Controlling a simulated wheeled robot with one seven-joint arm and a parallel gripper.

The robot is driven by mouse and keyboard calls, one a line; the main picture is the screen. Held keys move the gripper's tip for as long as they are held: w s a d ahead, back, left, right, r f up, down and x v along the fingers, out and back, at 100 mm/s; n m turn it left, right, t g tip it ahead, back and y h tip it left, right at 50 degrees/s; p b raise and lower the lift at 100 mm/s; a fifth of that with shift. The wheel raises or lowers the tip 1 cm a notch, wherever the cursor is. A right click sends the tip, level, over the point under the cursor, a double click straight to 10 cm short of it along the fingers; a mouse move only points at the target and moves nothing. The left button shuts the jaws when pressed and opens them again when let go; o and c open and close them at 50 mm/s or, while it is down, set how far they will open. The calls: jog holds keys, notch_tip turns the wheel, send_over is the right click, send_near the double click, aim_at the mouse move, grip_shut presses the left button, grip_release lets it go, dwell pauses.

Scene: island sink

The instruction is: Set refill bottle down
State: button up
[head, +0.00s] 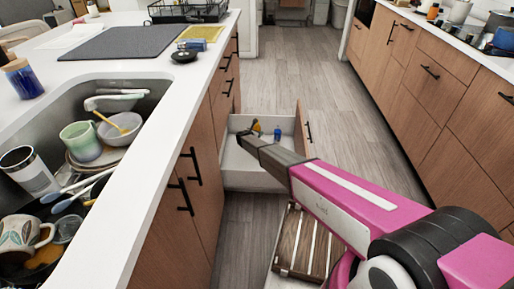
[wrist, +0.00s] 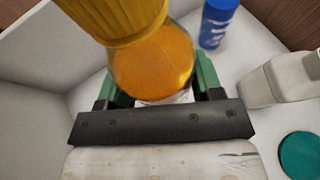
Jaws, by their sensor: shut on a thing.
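The refill bottle (wrist: 152,68), with orange contents and a ribbed yellow cap (wrist: 112,18), is between my gripper's green fingers in the wrist view. My gripper (wrist: 155,88) is shut on it. In the head view, my gripper (head: 250,137) reaches into an open white drawer (head: 250,180) below the counter. A little of the yellow bottle shows there beside the gripper (head: 257,127). The bottle's lower part is hidden by the gripper, so I cannot tell whether it touches the drawer floor.
In the drawer, a blue bottle (wrist: 217,22) stands beyond the gripper, a white container (wrist: 283,80) lies to its right, and a round teal thing (wrist: 301,155) is at lower right. Drawer walls rise at left. The sink (head: 150,85) holds dishes.

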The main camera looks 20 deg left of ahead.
notch_tip(320, 180, down, 7)
jog(key=shift+f, duration=0.15)
jog(key=shift+f, duration=0.1)
dwell(0.3)
jog(key=o, duration=1)
jog(key=shift+f, duration=0.1)
